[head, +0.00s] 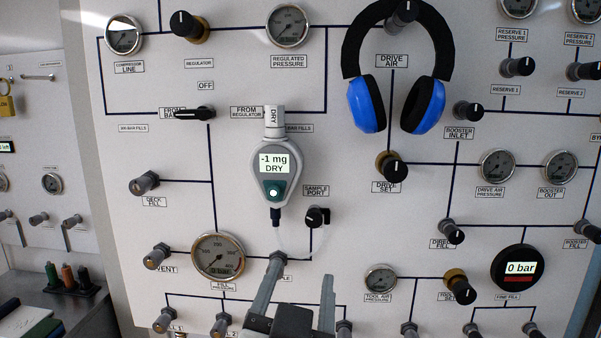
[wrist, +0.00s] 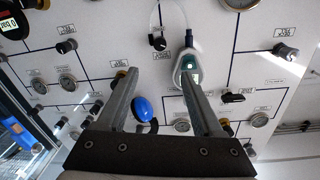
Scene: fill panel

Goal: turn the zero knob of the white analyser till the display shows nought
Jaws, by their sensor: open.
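The white analyser (head: 257,185) hangs on the panel at the centre of the head view. Its display (head: 273,162) reads "-1 mg DRY". The zero knob (head: 273,192) is a teal disc with a white centre, just below the display. My gripper (head: 303,268) is open and empty, below and to the right of the analyser and apart from it. In the wrist view, which is turned over, the analyser (wrist: 181,66) shows beyond the right finger of my gripper (wrist: 157,73), which hides part of it.
A sample port knob (head: 316,216) is right of the analyser, with a clear hose looping beneath. Blue and black ear defenders (head: 368,104) hang to the upper right. Gauges and valve knobs, such as the fill pressure gauge (head: 218,256), stand out around it.

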